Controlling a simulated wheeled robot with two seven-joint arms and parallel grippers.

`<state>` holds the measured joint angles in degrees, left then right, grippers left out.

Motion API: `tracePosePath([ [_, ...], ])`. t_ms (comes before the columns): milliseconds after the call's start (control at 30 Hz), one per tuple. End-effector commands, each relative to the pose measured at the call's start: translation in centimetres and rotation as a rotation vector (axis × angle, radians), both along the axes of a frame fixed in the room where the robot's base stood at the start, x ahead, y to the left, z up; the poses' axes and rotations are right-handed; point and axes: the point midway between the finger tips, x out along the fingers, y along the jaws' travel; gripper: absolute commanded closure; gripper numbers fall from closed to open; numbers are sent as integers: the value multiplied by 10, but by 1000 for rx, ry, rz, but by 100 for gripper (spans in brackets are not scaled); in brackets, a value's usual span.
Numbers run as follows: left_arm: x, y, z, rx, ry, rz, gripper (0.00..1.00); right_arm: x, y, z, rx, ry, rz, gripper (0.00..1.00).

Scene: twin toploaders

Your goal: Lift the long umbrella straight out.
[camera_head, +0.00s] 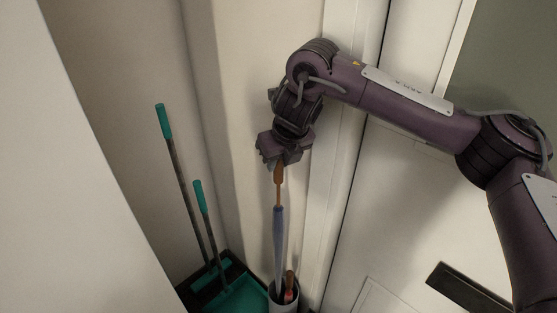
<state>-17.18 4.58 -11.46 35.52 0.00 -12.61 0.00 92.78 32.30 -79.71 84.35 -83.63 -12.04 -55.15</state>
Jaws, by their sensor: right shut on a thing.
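The long umbrella (279,236) is blue with a brown wooden handle. It stands nearly upright with its lower end inside a pale round holder (283,297) at the bottom of the head view. My right gripper (279,166) is shut on the top of the umbrella's handle, and its jaws partly hide that end. A shorter item with a brown handle (289,277) and some red also stands in the holder, beside the umbrella. The umbrella's tip is hidden inside the holder. My left gripper is not in view.
A dustpan and broom set with teal grips (163,121) and a teal pan (243,297) stands left of the holder. A white door frame (330,200) is close on the right, with a dark handle-like bar (468,290) farther right. A pale panel (60,200) fills the left.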

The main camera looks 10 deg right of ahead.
Motion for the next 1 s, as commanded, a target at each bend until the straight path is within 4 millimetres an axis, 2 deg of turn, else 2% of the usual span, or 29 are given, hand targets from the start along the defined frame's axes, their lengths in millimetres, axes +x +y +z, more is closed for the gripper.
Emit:
tracePosePath([
  [33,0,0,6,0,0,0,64,0,0,7,1,-2,0,100],
  [1000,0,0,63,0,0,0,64,0,0,65,1,-2,0,100],
])
